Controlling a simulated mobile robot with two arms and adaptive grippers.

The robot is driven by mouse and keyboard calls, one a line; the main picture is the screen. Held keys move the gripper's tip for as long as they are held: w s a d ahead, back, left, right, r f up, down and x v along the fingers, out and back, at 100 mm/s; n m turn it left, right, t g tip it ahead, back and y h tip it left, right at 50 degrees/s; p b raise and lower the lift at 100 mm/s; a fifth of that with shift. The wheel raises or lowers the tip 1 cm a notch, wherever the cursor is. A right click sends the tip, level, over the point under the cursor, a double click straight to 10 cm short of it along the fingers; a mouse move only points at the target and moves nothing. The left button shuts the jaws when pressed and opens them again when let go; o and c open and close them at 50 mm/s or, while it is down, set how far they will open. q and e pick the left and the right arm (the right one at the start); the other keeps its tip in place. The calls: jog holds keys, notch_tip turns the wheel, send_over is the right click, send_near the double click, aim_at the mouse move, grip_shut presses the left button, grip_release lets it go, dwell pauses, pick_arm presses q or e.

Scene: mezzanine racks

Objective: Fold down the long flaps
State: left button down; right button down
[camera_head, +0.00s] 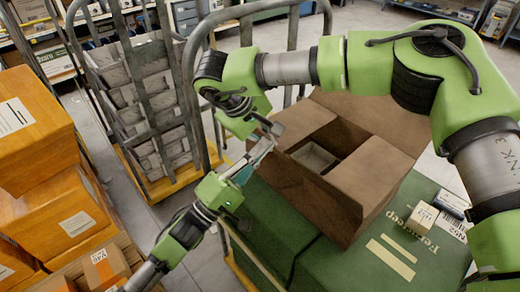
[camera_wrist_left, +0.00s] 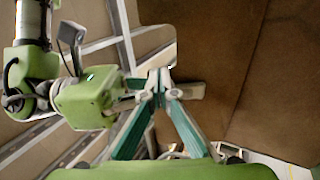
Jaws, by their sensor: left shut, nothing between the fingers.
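The open brown carton (camera_head: 345,205) stands on a green crate. Two flaps (camera_head: 375,178) lie inward over its top, with a gap between them showing a grey item (camera_head: 315,157) inside. A wide flap (camera_head: 372,112) stands out at the far side and another brown flap (camera_head: 292,185) slopes out at the near left. My left gripper (camera_head: 258,155) is shut and empty by the carton's left corner; its teal fingers meet in the left wrist view (camera_wrist_left: 160,85). My right gripper (camera_head: 268,128) is close to it, near the same corner; its fingertips are unclear. Brown board (camera_wrist_left: 210,50) fills the right of the wrist view.
Orange cartons (camera_head: 35,130) are stacked at left. Another cage trolley (camera_head: 150,100) stands behind.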

pick_arm(q)
jog(key=shift+x, duration=0.75)
pick_arm(e)
jog(key=shift+s+a+f, duration=0.1)
jog(key=shift+s+a, duration=0.05)
jog(key=shift+a, duration=0.05)
jog(key=c, duration=2.3)
grip_release()
jog(key=shift+c, duration=0.2)
pick_arm(q)
jog(key=shift+r, duration=0.15)
pick_arm(e)
jog(key=shift+d, duration=0.1)
